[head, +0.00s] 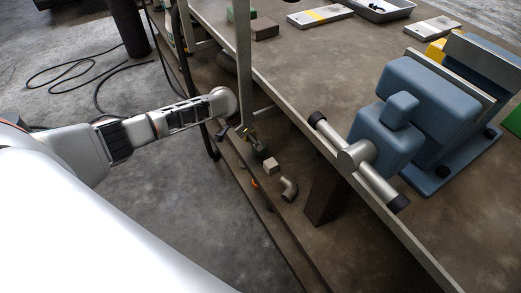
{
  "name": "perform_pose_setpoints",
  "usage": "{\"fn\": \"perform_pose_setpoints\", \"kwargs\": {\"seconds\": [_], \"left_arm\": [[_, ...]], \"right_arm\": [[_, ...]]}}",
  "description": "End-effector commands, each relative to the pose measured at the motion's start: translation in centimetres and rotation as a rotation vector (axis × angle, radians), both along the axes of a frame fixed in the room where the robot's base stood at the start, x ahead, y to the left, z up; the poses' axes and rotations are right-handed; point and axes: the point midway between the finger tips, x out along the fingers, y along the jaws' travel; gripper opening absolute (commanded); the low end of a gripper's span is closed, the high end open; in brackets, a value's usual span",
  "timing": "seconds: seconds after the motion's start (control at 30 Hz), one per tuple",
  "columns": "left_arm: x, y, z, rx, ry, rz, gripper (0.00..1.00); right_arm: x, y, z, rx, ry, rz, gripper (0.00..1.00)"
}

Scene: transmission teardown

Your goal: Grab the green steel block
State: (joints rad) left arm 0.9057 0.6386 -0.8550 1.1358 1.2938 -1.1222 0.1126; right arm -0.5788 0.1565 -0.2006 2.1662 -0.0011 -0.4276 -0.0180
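A small dark green block (252,14) stands on the tabletop at the top, partly behind the table's upright post, beside a brown block. I cannot tell which is the steel block. My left arm reaches in from the left. Its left gripper (222,132) is a small dark shape below the round wrist, near the shelf edge; its fingers are too small to read. I see nothing held. My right gripper is out of view.
A blue vise (425,105) with a cross handle is on the table (310,70) at right. The brown block (264,28), a grey tray (380,8) and flat plates are at the back. A pipe elbow (289,188) lies on the lower shelf. Cables cross the floor.

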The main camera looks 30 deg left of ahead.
Motion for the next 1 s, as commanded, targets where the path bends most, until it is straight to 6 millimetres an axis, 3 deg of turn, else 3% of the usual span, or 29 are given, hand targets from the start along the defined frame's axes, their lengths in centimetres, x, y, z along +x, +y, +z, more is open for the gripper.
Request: {"fn": "perform_pose_setpoints", "kwargs": {"seconds": [0.17, 0.6, 0.93, 1.0], "left_arm": [[0.4, -0.2, -2.1, 0.000, 0.010, 0.003, 0.51], [2.6, -1.0, -7.1, 0.000, 0.012, 0.001, 0.51], [3.3, -1.1, -6.8, 0.000, 0.001, 0.001, 0.51], [3.2, -1.1, -6.8, 0.000, 0.001, 0.001, 0.35]], "right_arm": [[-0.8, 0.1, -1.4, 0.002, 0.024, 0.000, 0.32], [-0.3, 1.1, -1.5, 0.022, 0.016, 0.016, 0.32], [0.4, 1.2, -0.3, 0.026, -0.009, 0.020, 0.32], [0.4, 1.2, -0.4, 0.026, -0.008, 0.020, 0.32]]}}
